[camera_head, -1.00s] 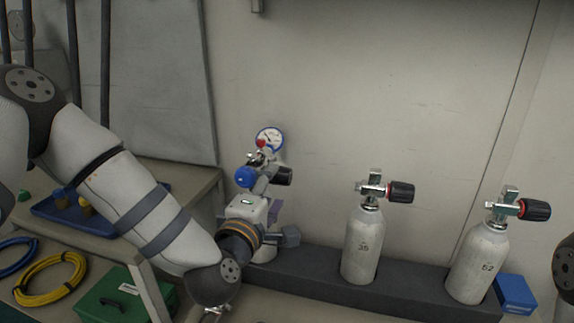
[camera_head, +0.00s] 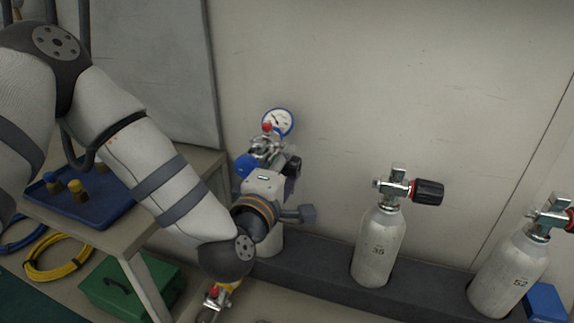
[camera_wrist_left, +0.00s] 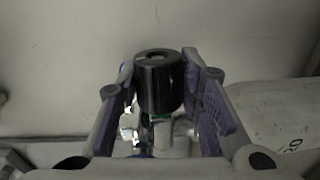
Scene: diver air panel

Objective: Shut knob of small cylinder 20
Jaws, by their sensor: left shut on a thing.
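Small cylinder 20 (camera_wrist_left: 285,120) lies to the right in the left wrist view, its number partly readable. In the head view its white body (camera_head: 270,242) is mostly hidden behind my left gripper (camera_head: 284,172). Its black knob (camera_wrist_left: 160,82) sits between the two fingers of my left gripper (camera_wrist_left: 160,72) in the wrist view, and the gripper is shut on it. The knob also shows in the head view (camera_head: 293,166), just beyond the gripper. My right gripper is not in view.
A gauge (camera_head: 278,122) and a blue knob (camera_head: 246,166) are close to my left gripper. Cylinder 35 (camera_head: 378,250) and cylinder 52 (camera_head: 508,275) stand to the right along the dark rack (camera_head: 325,268). A blue tray (camera_head: 105,205) lies on the table at left.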

